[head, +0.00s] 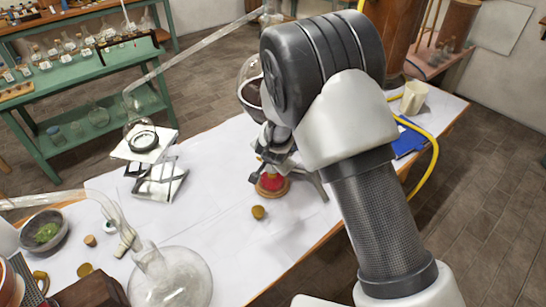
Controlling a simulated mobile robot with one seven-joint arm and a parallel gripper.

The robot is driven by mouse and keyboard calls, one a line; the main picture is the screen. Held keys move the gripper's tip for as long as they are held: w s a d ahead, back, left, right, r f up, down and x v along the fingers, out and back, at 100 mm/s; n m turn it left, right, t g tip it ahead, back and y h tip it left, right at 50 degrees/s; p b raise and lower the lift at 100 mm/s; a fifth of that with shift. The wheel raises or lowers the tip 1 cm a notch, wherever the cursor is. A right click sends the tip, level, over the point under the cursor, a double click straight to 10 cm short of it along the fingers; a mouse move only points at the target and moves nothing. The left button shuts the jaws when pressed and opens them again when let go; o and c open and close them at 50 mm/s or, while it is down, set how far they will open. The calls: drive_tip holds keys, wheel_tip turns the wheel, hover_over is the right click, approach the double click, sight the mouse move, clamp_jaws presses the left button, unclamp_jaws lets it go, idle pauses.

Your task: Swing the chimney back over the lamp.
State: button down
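The lamp (271,183), a small red body on a round brown base, stands on the white-covered bench near the middle of the head view. My arm comes in from the lower right and bends down behind itself. My gripper (270,162) is low over the lamp, close to its top; whether it touches anything I cannot tell. Its fingers are small, dark and partly covered by my arm, so their opening is unclear. I cannot make out the chimney for certain; it may be hidden behind my arm and gripper.
A round glass vessel (249,84) shows left of my arm. A grey stand leg (314,184) is right of the lamp. A flask stands on a lab jack (158,180) at left. A large flask (172,278) is in front.

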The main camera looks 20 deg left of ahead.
drive_tip(key=shift+w+a+r, duration=0.15)
drive_tip(key=shift+w+a, duration=0.1)
drive_tip(key=shift+a+r, duration=0.1)
idle(0.3)
